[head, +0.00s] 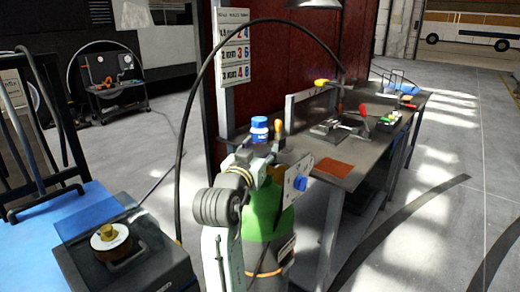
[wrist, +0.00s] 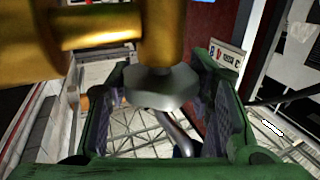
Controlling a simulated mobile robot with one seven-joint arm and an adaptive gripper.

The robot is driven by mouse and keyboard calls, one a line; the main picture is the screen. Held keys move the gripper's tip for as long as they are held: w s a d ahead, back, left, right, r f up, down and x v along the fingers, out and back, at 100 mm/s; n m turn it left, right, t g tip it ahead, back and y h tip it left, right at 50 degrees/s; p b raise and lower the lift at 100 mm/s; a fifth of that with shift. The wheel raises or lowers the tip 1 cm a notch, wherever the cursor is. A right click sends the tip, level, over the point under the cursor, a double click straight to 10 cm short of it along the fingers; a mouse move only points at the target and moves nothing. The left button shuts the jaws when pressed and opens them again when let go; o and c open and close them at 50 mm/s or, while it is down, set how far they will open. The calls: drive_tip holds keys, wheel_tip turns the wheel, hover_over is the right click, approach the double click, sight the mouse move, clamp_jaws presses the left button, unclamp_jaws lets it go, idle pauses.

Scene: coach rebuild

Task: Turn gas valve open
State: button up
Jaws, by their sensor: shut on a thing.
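The green gas cylinder (head: 260,222) stands upright in the head view, at the left end of the workbench. My arm covers its top, so the valve and my fingertips cannot be made out there. In the wrist view, the brass valve body (wrist: 165,35) fills the top middle, with a brass side piece running left. A grey faceted knob (wrist: 163,88) sits at the end of the brass body. The green fingers of my gripper (wrist: 165,98) stand on both sides of this knob, shut on it. The exact contact is partly hidden.
The workbench (head: 340,166) runs back to the right, with a vise (head: 335,128) and tools on it. A black hose (head: 182,130) arches over the cylinder area. A grey case (head: 150,262) stands at the lower left.

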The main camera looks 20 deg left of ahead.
sight(258, 154)
drive_tip(key=shift+n+y, duration=0.9)
drive_tip(key=shift+y, duration=0.5)
drive_tip(key=shift+p, duration=0.3)
drive_tip(key=o, duration=1.2)
drive_tip(key=s, duration=0.2)
drive_tip(key=s+d, duration=0.1)
drive_tip(key=s, duration=0.4)
drive_tip(key=shift+s+d, duration=0.2)
drive_tip(key=shift+d, duration=0.1)
drive_tip(key=shift+a+r+y, duration=0.1)
drive_tip(key=shift+y, duration=0.2)
